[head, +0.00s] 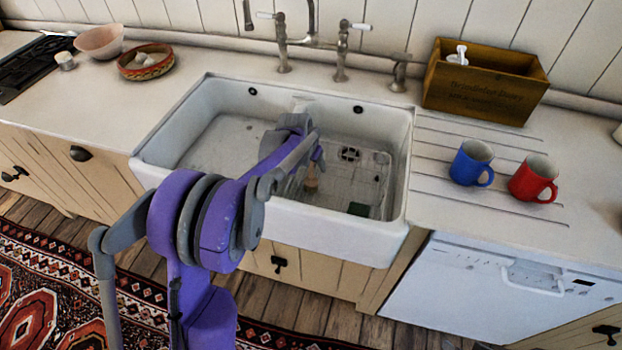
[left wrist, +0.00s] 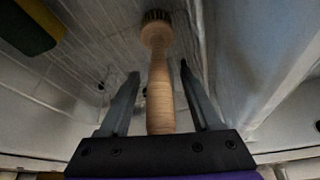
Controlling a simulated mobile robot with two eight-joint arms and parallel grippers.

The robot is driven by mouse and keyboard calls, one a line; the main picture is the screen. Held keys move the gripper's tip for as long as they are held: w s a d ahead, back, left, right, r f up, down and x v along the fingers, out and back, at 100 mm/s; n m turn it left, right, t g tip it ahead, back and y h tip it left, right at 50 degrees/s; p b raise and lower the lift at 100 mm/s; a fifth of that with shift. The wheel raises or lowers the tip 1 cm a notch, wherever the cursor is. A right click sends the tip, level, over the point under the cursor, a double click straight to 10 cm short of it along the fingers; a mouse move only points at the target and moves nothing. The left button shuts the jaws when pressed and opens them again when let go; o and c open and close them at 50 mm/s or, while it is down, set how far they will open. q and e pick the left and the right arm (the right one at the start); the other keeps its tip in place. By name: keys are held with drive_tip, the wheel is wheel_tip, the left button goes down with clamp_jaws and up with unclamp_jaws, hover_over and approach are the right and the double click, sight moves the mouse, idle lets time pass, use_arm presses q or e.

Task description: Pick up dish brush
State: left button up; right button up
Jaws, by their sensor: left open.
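The dish brush (left wrist: 160,85), with a pale wooden handle and dark bristles at its far end, is in the white sink (head: 180,130). In the head view only a small part of the brush (head: 311,181) shows beside my left arm. My left gripper (left wrist: 159,72) is open, with one finger on each side of the handle. Gaps show between the handle and both fingers. In the head view the left gripper (head: 316,165) is low inside the sink, partly hidden by its own arm. My right gripper is not in view.
A green and yellow sponge (left wrist: 30,25) lies in the sink near a wire rack (head: 380,175). The sink walls stand close around the gripper. Taps (head: 340,50) rise behind. A blue mug (head: 472,163), a red mug (head: 533,178) and a wooden box (head: 484,85) stand on the right counter.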

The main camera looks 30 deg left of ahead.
use_arm(q)
clamp_jaws()
idle(1.3)
